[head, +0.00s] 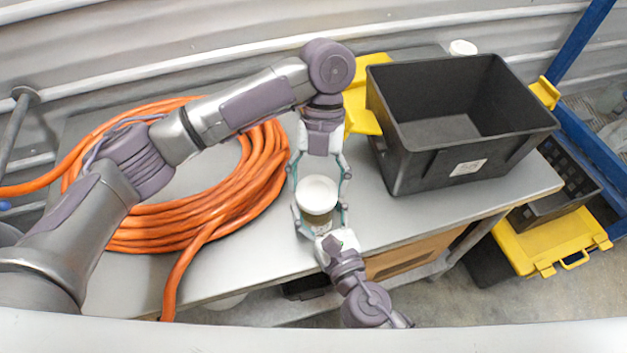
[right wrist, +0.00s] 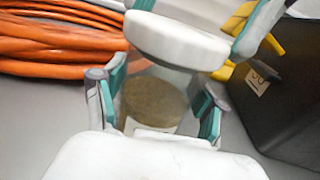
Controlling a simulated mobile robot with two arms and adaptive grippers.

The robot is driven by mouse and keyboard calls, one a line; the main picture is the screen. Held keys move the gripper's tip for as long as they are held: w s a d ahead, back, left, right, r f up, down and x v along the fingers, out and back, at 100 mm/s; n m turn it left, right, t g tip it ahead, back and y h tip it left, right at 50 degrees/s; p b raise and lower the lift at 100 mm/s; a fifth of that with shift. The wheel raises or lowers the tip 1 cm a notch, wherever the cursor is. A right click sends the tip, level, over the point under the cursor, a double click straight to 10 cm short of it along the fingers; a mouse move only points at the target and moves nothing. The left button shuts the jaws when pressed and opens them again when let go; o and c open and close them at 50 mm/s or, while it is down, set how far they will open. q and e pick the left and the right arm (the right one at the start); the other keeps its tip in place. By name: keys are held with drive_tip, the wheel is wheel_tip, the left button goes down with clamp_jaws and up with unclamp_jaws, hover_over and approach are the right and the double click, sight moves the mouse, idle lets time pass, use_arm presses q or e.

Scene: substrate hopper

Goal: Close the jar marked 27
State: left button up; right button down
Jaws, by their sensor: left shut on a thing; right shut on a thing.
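A clear jar (head: 318,220) with brown contents stands at the table's front edge; the right wrist view shows its body (right wrist: 155,100). No number on it is readable. A round white lid (head: 317,192) is over its mouth, and it also shows in the right wrist view (right wrist: 175,40). My left gripper (head: 319,178) reaches from behind and is shut on the lid's sides. My right gripper (head: 320,212), also in the right wrist view (right wrist: 157,110), is shut around the jar's body from the front.
A coiled orange hose (head: 235,195) lies left of the jar. A black crate (head: 415,165) stands to the right, with yellow parts (head: 362,105) behind it. A white-topped item (head: 463,47) shows past the crate. A yellow-lidded box (head: 550,240) is on the floor.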

use_arm(q)
drive_tip(key=m, duration=0.1)
drive_tip(key=m+y, duration=0.1)
drive_tip(key=m, duration=0.1)
drive_tip(key=m+t+y, duration=0.1)
drive_tip(key=m, duration=0.1)
drive_tip(key=shift+d+r, duration=0.1)
drive_tip(key=shift+d, duration=0.2)
drive_tip(key=m, duration=0.2)
drive_tip(key=m+t+y, duration=0.1)
drive_tip(key=m, duration=0.4)
drive_tip(key=shift+s+d+t+y, duration=0.15)
drive_tip(key=shift+s+t+y, duration=0.15)
drive_tip(key=shift+t, duration=0.1)
drive_tip(key=o, duration=0.7)
drive_tip(key=shift+o, duration=0.2)
drive_tip(key=shift+r, duration=2.15)
